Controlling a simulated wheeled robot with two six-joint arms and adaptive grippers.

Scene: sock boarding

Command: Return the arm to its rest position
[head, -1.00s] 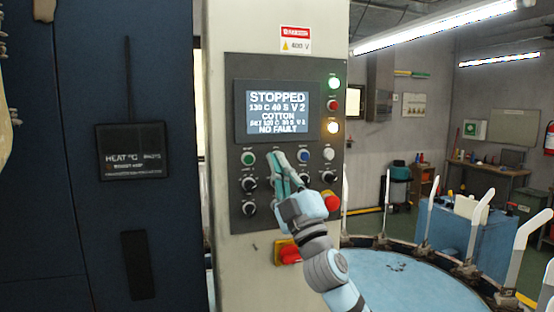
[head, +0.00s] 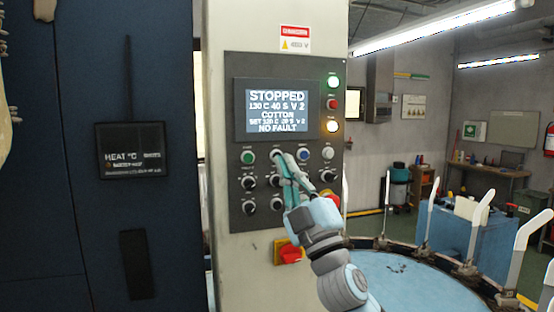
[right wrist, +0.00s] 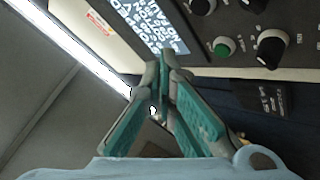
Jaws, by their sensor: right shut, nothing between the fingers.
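My right gripper (head: 284,168) is in front of the control panel (head: 238,205) in the head view, its fingers pointing up at the row of buttons. It is shut and empty. In the right wrist view the fingers (right wrist: 160,62) meet at their tips, with the panel behind and above them. Whether the tips touch the panel I cannot tell. The arm comes up from the lower right. My left gripper is not in view.
The panel carries a screen (head: 276,110) reading STOPPED, a green button (head: 248,157) and several knobs. A round blue table (head: 400,275) with upright white boards (head: 430,205) stands right. A dark cabinet (head: 90,230) is left.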

